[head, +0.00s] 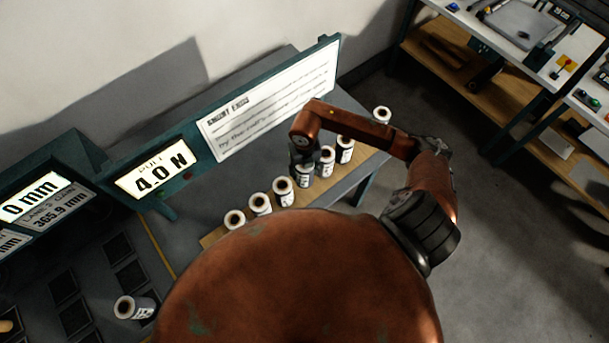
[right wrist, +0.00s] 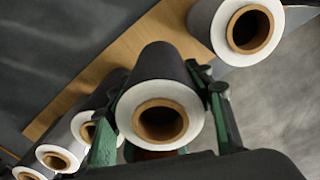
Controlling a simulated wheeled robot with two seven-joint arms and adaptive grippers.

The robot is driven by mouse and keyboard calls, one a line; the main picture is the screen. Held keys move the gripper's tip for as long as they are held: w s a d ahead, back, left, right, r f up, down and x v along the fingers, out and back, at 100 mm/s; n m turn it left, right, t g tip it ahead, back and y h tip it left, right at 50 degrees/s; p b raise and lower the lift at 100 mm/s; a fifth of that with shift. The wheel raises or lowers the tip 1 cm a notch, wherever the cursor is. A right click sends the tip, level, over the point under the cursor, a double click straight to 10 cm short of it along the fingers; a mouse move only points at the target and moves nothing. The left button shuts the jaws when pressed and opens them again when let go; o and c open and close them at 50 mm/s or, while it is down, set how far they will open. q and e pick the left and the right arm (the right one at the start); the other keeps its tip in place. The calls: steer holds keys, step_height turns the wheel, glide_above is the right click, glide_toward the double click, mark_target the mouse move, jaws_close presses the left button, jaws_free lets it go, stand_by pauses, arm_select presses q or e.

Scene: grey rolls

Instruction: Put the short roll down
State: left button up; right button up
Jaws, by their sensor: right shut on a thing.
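My right gripper (head: 301,158) reaches down over a row of grey rolls and is shut on one roll (head: 305,181). In the right wrist view its two green fingers (right wrist: 160,118) stand on either side of this grey roll (right wrist: 165,82), whose white end and brown core face the camera. I cannot tell whether the held roll touches the wooden strip (head: 211,239) or hangs just above it, nor whether it is shorter than the others. My left gripper is not in view.
Rolls stand close on both sides: one at left (head: 283,190), one at right (head: 327,161). Another roll (head: 382,115) stands at the strip's far end, and one (head: 126,307) at lower left. A sign board (head: 268,112) and a 4.0 N display (head: 155,174) stand behind.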

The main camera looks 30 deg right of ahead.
mark_target(305, 176)
step_height(305, 176, down, 4)
steer(key=shift+f+p, duration=0.15)
steer(key=shift+p, duration=0.15)
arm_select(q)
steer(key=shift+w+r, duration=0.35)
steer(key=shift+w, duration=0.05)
arm_select(e)
steer(key=shift+f, duration=0.2)
steer(key=o, duration=1.2)
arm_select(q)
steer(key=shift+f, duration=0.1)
arm_select(e)
steer(key=shift+o, duration=0.2)
steer(key=shift+r, duration=0.1)
steer(key=shift+r, duration=0.25)
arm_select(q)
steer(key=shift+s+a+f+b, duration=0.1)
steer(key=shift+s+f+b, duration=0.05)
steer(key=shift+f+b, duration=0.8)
arm_select(e)
step_height(305, 176, up, 12)
steer(key=shift+f, duration=0.15)
